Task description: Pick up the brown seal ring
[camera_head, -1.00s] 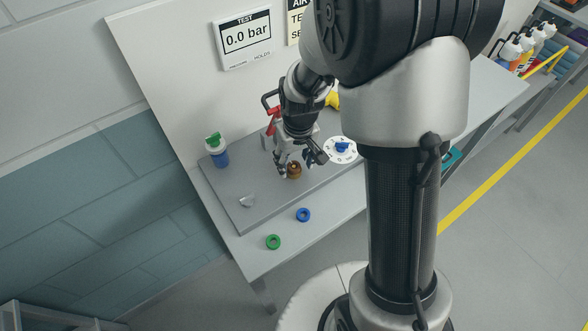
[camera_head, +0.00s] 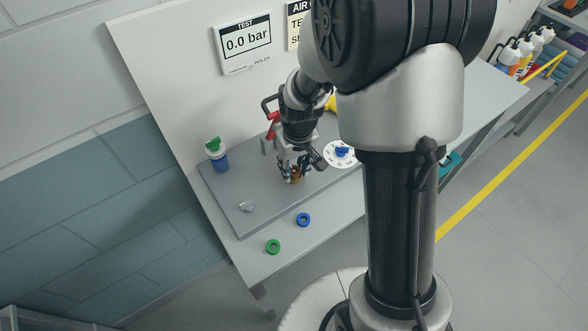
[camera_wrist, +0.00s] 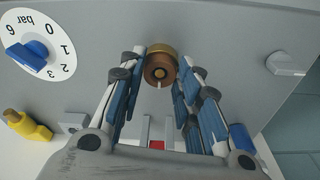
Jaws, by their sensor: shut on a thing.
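The brown seal ring (camera_wrist: 158,73) shows between my fingertips in the wrist view, against a brass-coloured round piece (camera_wrist: 165,51). I cannot tell exactly how the ring and the brass piece meet. In the head view the brown ring (camera_head: 296,179) is a small patch on the grey plate, mostly hidden by my fingers. My gripper (camera_wrist: 163,62) is shut on the brown seal ring, one finger on each side. In the head view my gripper (camera_head: 291,176) points down at the middle of the plate.
A blue ring (camera_head: 303,220) and a green ring (camera_head: 273,247) lie on the bench front. A blue bottle with a green top (camera_head: 217,155) stands at the plate's left. A dial with a blue knob (camera_head: 342,152) is to the right. A pale piece (camera_head: 246,206) sits front left.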

